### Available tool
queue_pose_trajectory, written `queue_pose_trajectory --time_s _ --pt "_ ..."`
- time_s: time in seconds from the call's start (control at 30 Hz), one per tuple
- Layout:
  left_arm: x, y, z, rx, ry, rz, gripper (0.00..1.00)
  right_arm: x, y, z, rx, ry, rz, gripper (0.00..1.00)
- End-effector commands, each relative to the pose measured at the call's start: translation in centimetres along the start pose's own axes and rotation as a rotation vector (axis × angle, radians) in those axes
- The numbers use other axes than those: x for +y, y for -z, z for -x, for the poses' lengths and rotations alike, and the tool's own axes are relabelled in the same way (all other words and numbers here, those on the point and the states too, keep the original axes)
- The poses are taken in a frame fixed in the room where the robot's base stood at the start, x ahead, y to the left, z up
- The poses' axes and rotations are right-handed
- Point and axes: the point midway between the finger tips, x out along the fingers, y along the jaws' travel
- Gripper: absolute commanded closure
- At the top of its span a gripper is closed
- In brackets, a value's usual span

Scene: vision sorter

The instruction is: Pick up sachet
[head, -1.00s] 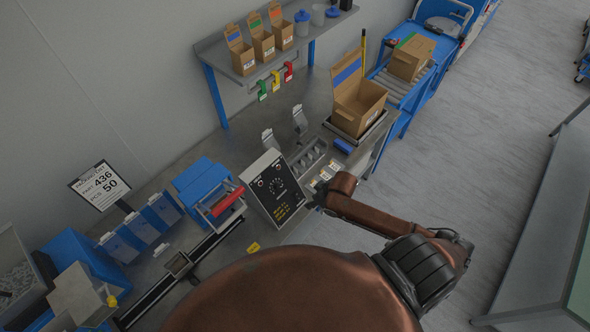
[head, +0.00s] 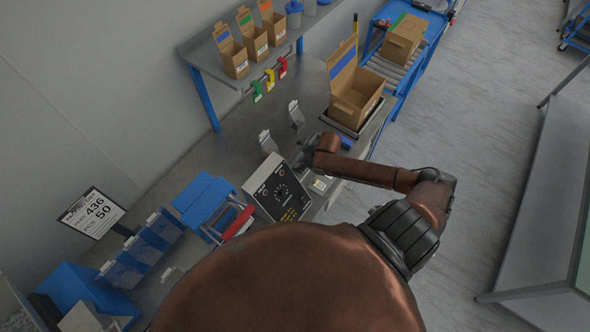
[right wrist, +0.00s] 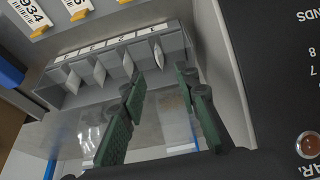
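In the right wrist view, a grey organizer (right wrist: 62,90) has several numbered compartments, with whitish sachets in some of them. A pale sachet (right wrist: 158,56) stands in the compartment at the right end, marked 1. My right gripper (right wrist: 158,82) is open, with its green-padded fingers spread just in front of that end and nothing gripped between them. A clear sachet (right wrist: 180,125) appears to lie below, partly behind the right finger. In the head view, my right arm covers most of the organizer, and a pale sachet (head: 320,184) shows beside it. My left gripper is not in view.
A black control box (head: 279,190) with a dial stands close beside the organizer. An open cardboard box (head: 357,100) is behind my right arm. Metal flaps (head: 296,115) stand at the back of the bench.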

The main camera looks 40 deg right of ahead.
Motion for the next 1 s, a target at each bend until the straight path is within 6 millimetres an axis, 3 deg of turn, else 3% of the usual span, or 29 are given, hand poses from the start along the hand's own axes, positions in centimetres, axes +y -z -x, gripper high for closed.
queue_pose_trajectory --time_s 0.2,0.43,0.7,1.0 --pt "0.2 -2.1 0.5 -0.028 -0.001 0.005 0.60 -0.1 0.0 -2.6 0.000 0.000 -0.001 0.71" --pt "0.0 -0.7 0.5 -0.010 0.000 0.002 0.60 -0.1 0.1 -5.4 0.001 0.000 0.003 0.71" --pt "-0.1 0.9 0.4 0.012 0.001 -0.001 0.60 -0.2 0.1 -5.6 0.000 0.000 0.005 0.72" --pt "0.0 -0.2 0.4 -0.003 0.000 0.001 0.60 -0.2 0.1 -5.6 0.000 0.000 0.005 0.92"
